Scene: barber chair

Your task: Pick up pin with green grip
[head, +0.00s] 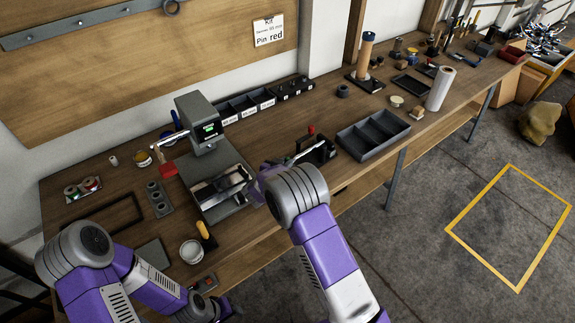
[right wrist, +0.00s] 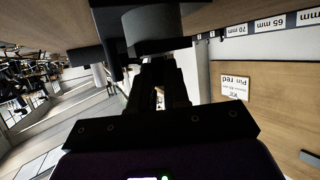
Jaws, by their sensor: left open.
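I cannot make out a green grip in either view. My left gripper (head: 224,308) is open, low at the bench's front edge.
A press with a lit display (head: 207,130) stands at mid-bench. A grey divided tray (head: 373,135) lies right of the block. Labelled bins (head: 246,104) line the wall. A wall sign (head: 268,30) reads "Pin red".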

